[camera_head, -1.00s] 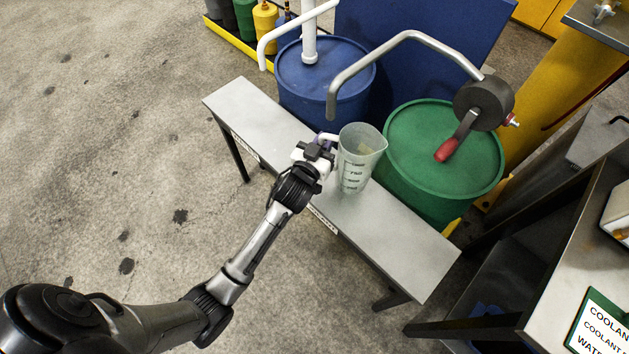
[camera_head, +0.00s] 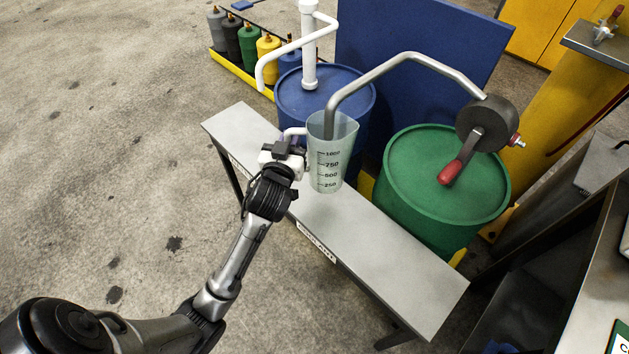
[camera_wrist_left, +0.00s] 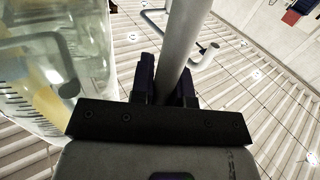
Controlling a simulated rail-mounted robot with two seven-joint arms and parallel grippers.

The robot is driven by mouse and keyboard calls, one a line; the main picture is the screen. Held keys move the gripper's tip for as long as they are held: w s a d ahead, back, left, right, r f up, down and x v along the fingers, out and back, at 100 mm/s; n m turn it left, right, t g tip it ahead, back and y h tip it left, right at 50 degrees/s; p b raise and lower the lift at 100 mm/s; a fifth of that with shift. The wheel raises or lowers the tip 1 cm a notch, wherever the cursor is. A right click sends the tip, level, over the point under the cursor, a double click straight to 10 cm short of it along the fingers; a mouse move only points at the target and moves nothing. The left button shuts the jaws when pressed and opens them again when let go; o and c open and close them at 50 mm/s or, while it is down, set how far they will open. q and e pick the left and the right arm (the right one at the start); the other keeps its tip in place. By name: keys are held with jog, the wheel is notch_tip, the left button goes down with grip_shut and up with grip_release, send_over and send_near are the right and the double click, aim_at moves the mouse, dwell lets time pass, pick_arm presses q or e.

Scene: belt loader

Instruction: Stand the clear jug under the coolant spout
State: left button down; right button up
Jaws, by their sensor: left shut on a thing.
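The clear jug (camera_head: 328,172), with dark volume marks, is upright over the narrow bench. I cannot tell whether its base touches the bench top. My left gripper (camera_head: 291,152) is at the jug's left side, shut on its handle. In the left wrist view the grey handle (camera_wrist_left: 183,45) runs between the dark fingers (camera_wrist_left: 167,88), and the jug wall (camera_wrist_left: 60,60) fills the left. A grey metal spout (camera_head: 375,68) arches from the hand pump on the green drum. Its down-turned end overlaps the jug's mouth in the head view. My right gripper is not in view.
The grey bench (camera_head: 390,250) has free room to the front right of the jug. A green drum (camera_head: 445,185) and a blue drum (camera_head: 350,90) stand behind it. A white pump pipe (camera_head: 290,47) rises from the blue drum. Several coloured canisters (camera_head: 267,45) stand at the back left.

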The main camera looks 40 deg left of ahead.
pick_arm(q)
notch_tip(320, 180, down, 9)
jog(key=b, duration=0.4)
jog(key=shift+b, duration=0.35)
jog(key=shift+f, duration=0.1)
jog(key=c, duration=1.1)
grip_release()
